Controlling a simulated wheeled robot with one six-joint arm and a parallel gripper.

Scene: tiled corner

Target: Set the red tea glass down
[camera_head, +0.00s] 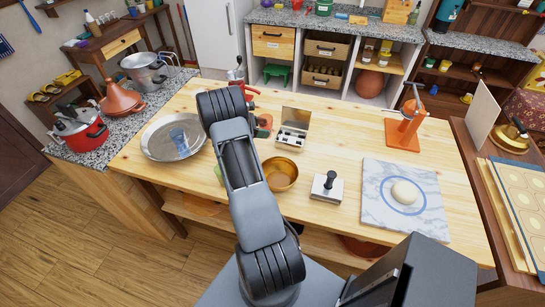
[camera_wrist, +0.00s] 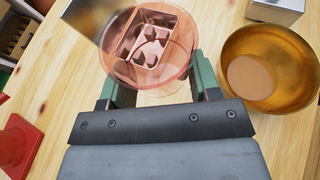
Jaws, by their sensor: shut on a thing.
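The red tea glass (camera_wrist: 147,48) is see-through and shows in the wrist view at the top middle, seen from above with its round rim towards me. My gripper (camera_wrist: 154,86) has one green finger on each side of the lower part of the glass and is shut on it. The glass overlaps the light wood of the table (camera_wrist: 245,150) beneath; whether its base touches the wood I cannot tell.
A brass bowl (camera_wrist: 298,60) stands close on the right in the wrist view; it also shows in the head view (camera_head: 281,173). A round tray (camera_head: 155,145) holds a blue glass (camera_head: 180,139).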

